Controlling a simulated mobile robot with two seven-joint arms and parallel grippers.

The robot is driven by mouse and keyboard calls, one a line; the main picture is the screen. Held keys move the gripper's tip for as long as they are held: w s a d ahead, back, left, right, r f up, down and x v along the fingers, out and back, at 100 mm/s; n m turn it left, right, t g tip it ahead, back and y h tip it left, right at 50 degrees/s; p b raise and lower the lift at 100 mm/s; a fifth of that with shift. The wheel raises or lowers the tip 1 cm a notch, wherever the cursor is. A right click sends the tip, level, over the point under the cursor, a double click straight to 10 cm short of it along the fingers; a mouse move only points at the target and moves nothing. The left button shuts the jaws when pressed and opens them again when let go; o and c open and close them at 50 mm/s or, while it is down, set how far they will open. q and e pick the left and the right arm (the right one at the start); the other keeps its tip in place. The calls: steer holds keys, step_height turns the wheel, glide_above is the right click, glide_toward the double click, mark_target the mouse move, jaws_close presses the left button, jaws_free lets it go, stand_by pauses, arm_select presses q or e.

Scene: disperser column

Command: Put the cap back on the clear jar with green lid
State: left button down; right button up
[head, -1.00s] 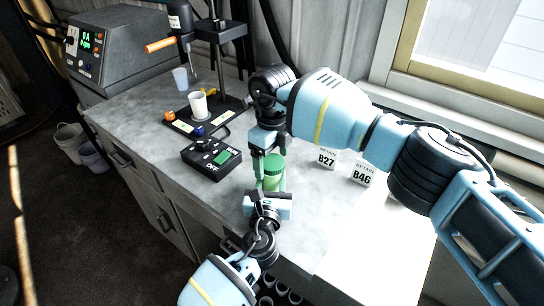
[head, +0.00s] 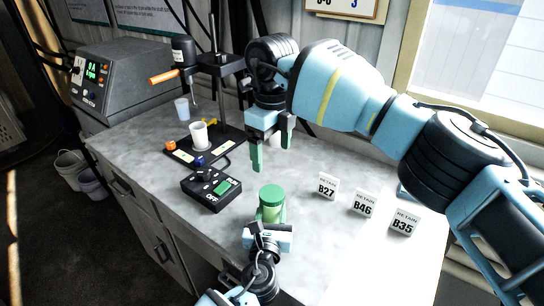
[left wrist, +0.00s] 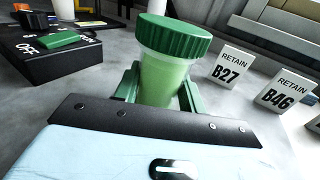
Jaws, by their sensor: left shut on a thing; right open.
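The clear jar (head: 270,213) with pale green contents stands upright near the front edge of the bench. Its ribbed green lid (head: 272,195) sits on its mouth; I cannot tell how tightly. In the left wrist view the jar (left wrist: 165,78) is between the green fingers of my left gripper (left wrist: 160,92), with the lid (left wrist: 174,38) above them. My left gripper (head: 269,224) is shut on the jar from the front. My right gripper (head: 271,154) is open and empty, raised above and behind the jar, fingers pointing down and clear of the lid.
Three label cards, B27 (head: 327,187), B46 (head: 362,204) and B35 (head: 403,222), stand right of the jar. A black control box (head: 211,189) is to its left. Behind that are a stirrer stand (head: 218,62) and a white cup (head: 198,135). Bench around the jar is clear.

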mark_target(271, 217)
arm_select(q)
steer(key=c, duration=0.7)
jaws_free()
steer(key=shift+c, duration=0.2)
steer(key=s, duration=0.6)
steer(key=shift+s+a, duration=0.4)
steer(key=shift+s, duration=0.5)
arm_select(e)
steer(key=shift+s+r, duration=0.1)
steer(key=shift+r, duration=0.75)
